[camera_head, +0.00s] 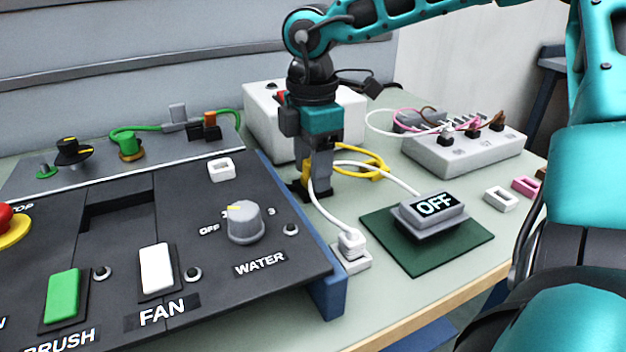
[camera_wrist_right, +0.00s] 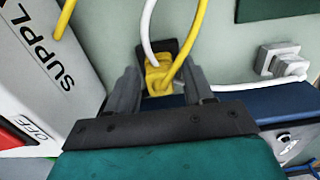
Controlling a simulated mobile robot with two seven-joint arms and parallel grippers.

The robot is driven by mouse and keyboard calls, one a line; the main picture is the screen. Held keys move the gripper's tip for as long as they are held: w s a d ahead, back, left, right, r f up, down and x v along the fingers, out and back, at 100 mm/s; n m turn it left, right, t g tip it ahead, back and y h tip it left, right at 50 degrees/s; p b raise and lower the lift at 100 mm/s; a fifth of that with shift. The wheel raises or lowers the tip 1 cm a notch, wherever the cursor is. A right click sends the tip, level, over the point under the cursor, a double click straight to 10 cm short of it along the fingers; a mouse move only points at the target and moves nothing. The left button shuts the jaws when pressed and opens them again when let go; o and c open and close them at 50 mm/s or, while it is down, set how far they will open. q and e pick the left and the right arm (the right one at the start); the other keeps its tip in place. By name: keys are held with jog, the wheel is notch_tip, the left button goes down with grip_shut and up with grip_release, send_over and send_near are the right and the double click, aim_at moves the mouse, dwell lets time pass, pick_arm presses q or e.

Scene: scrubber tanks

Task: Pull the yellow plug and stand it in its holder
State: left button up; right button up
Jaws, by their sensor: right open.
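The yellow plug (camera_wrist_right: 158,76) shows in the right wrist view between the two fingers of my right gripper (camera_wrist_right: 160,88), with its yellow cable (camera_wrist_right: 190,40) rising from it. In the head view my right gripper (camera_head: 317,190) points down beside the control panel, its open fingers around the plug. Only a sliver of yellow shows there; whether the fingers touch the plug I cannot tell. The yellow cable (camera_head: 372,160) loops to the right of the gripper. A dark piece (camera_wrist_right: 171,47) lies right behind the plug. I cannot pick out the yellow plug's holder. My left gripper is not in view.
A white cable runs past the gripper to a white plug (camera_head: 351,242). The OFF display (camera_head: 435,206) stands on a green mat (camera_head: 458,256). A white supply box (camera_head: 262,112) is behind, a power strip (camera_head: 470,152) at right. White (camera_head: 501,199) and pink (camera_head: 525,186) frames lie near the edge.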

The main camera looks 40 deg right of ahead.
dwell(0.6)
jog(key=shift+b, duration=0.35)
jog(key=shift+b, duration=0.4)
dwell(0.4)
grip_shut()
dwell(0.5)
jog(key=shift+r, duration=0.1)
